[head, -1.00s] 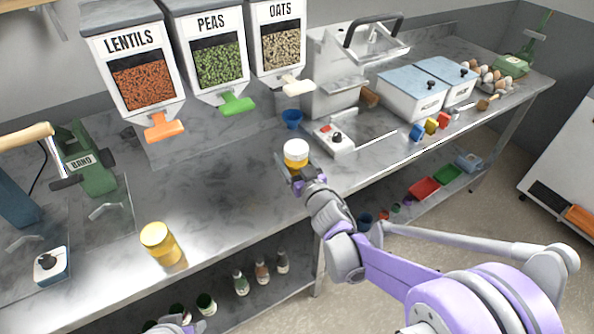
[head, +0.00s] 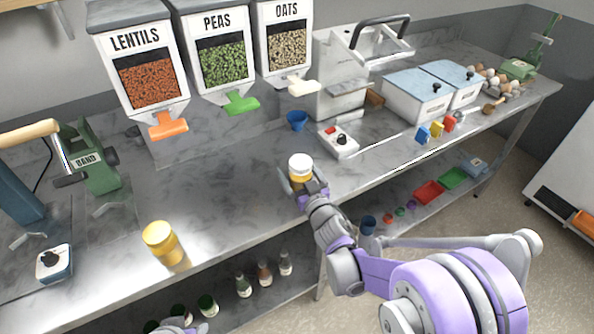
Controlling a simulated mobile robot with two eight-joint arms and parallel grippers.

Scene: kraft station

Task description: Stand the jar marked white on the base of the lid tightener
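A small jar with a white lid and yellow-orange body (head: 300,168) is between the fingers of my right gripper (head: 304,186), which looks shut on it. It is upright, near the front edge of the steel counter. The fingers partly hide its lower part. A second jar, all yellow (head: 162,243), stands on the counter to the left. At the far left are a green hand-lever device labelled BAND (head: 92,165) and a blue device with a wooden handle (head: 18,195). I cannot tell which is the lid tightener. My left gripper's fingers do not show.
A small control box with a black knob (head: 54,262) sits at the left. A white switch box (head: 338,141) and a blue cup (head: 297,121) stand behind my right gripper. Dispensers (head: 222,60) hang at the back. The counter between the yellow jar and my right gripper is clear.

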